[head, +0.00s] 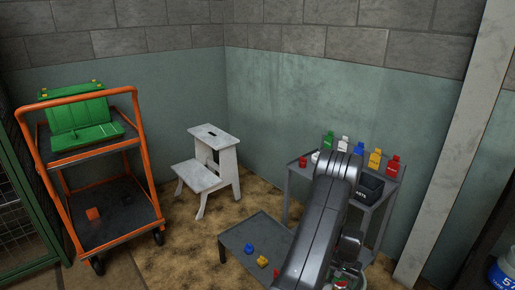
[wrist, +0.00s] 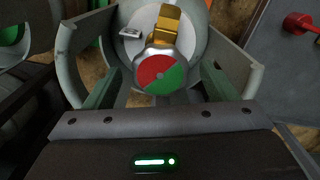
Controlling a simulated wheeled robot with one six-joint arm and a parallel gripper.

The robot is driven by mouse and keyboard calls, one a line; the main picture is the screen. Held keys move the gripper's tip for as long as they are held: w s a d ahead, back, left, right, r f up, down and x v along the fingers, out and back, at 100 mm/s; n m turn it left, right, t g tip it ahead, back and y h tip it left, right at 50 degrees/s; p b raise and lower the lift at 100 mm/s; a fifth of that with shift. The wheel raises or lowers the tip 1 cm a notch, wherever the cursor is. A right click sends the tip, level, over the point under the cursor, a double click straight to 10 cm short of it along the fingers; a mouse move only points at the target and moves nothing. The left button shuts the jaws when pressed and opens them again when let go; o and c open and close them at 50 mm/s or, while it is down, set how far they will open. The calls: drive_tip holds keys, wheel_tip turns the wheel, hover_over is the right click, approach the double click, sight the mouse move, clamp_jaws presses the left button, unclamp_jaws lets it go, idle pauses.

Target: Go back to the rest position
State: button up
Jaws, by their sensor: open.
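My gripper (wrist: 160,88) is open in the wrist view, with one greenish finger on each side. A round red and green knob (wrist: 160,75) shows in the gap between the fingers, with a gold fitting (wrist: 168,22) beyond it. I cannot tell whether the fingers touch the knob. Behind it is a rounded grey body (wrist: 205,50) with pale guards at its sides. In the head view my arm reaches down to the bottom edge, and its end is mostly hidden there.
A low dark table (head: 236,239) with blue and yellow pieces stands left of my arm. A white step stool (head: 199,181), an orange trolley (head: 148,160) with a green crate (head: 75,120), and a pillar (head: 445,160) stand around.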

drive_tip(key=shift+r+m, duration=0.1)
drive_tip(key=shift+m, duration=0.3)
wheel_tip(320, 180, up, 12)
drive_tip(key=p, duration=0.3)
drive_tip(key=shift+r, duration=0.2)
